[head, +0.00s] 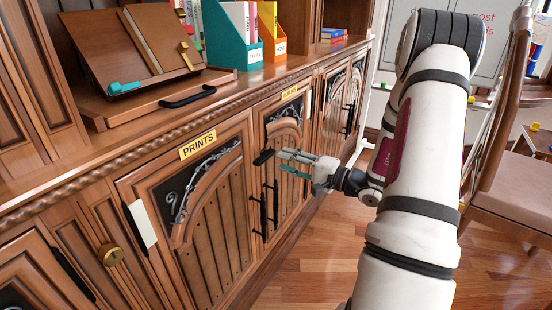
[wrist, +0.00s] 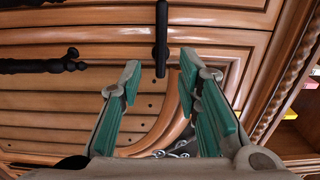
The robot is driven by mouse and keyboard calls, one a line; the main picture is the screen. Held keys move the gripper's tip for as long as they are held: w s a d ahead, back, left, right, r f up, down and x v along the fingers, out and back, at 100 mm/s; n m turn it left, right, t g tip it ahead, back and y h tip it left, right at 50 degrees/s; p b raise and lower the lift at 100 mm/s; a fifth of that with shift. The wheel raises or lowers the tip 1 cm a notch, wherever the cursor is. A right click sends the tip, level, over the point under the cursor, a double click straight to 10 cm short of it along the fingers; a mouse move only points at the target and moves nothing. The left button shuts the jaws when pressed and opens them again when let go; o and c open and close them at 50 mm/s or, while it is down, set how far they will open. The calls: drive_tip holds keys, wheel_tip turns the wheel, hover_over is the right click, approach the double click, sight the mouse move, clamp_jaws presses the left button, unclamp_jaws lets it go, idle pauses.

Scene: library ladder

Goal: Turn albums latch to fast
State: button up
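A black latch bar (head: 263,157) sits near the upper edge of the cabinet door to the right of the PRINTS door. That door's small yellow label (head: 289,93) is too small to read surely. In the wrist view the black bar (wrist: 161,38) points toward my gripper, and its end lies between the lines of the two fingers. My gripper (head: 281,162) is open, its teal-padded fingers just right of the latch in the head view. The wrist view shows the gripper (wrist: 160,76) with its fingers apart and nothing clearly held. I cannot tell whether a fingertip touches the latch.
Black pull handles (head: 269,206) stand on the doors below the latch. The PRINTS label (head: 198,144) marks the left door. A wooden book stand (head: 140,50), a teal file box (head: 232,40) and an orange one (head: 273,47) are on the counter. A chair (head: 510,190) stands at right.

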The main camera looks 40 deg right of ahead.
drive_tip(key=v, duration=0.7)
drive_tip(key=shift+w+a, duration=0.1)
